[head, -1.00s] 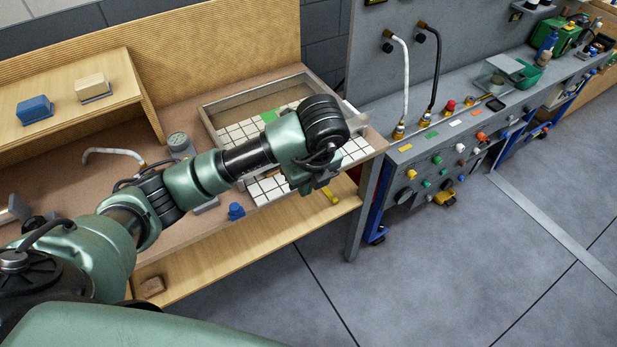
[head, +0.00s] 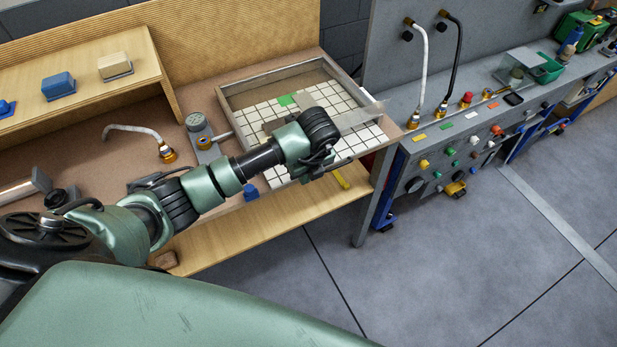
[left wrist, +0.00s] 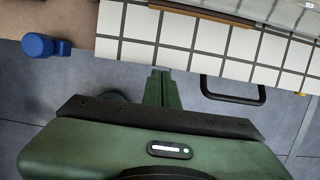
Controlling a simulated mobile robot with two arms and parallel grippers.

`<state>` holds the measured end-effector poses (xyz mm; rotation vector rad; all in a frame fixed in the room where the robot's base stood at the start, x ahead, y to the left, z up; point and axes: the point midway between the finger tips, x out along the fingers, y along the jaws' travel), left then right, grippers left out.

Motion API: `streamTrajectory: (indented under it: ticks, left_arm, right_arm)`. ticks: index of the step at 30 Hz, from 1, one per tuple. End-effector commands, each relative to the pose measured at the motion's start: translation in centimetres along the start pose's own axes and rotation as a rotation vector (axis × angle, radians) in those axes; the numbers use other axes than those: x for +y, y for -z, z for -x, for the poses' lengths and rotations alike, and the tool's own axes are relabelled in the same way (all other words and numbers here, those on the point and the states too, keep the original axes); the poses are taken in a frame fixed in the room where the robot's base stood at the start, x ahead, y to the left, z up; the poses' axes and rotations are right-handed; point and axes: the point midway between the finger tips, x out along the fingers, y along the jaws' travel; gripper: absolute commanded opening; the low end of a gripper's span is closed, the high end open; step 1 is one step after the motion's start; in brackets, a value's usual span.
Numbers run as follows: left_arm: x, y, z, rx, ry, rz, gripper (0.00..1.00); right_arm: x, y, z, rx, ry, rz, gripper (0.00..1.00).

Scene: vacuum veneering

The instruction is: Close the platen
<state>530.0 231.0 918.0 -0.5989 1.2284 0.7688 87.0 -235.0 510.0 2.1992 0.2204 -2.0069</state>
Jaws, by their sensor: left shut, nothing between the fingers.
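The platen (head: 262,116), a white surface with a dark grid and a green patch, lies inside a pale rectangular frame (head: 223,99) on the bench. It fills the top of the left wrist view (left wrist: 198,36). My left wrist covers its front middle in the head view. My left gripper (left wrist: 165,72) is shut and empty, its fingertips just at the platen's front edge in the left wrist view; I cannot tell if they touch. A black loop handle (left wrist: 233,99) projects from that edge, to the right of the fingers and apart from them. My right gripper is out of view.
A blue knob (left wrist: 40,45) sits left of the platen. A gauge unit (head: 196,122) and a curved hose (head: 133,130) stand on the bench. A shelf (head: 135,88) holds blocks. A grey control bench (head: 400,160) stands at the right. Open floor (head: 430,270) lies in front.

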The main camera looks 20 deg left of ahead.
Motion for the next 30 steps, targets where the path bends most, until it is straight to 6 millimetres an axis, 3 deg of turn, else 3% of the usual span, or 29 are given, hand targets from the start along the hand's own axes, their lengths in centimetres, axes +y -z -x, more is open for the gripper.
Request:
streamTrajectory:
  ticks: [10,19,30]
  left_arm:
    - [0.0,-0.3,-0.2,-0.001,0.000,0.000,0.00]
    - [-0.1,-4.4,-1.3,-0.002,0.002,0.002,0.00]
    - [0.0,-4.4,-1.1,0.000,0.001,0.000,0.00]
  right_arm:
    - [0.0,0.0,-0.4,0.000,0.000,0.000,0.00]
    - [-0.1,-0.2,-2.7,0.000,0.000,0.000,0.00]
    - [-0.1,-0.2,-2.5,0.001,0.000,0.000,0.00]
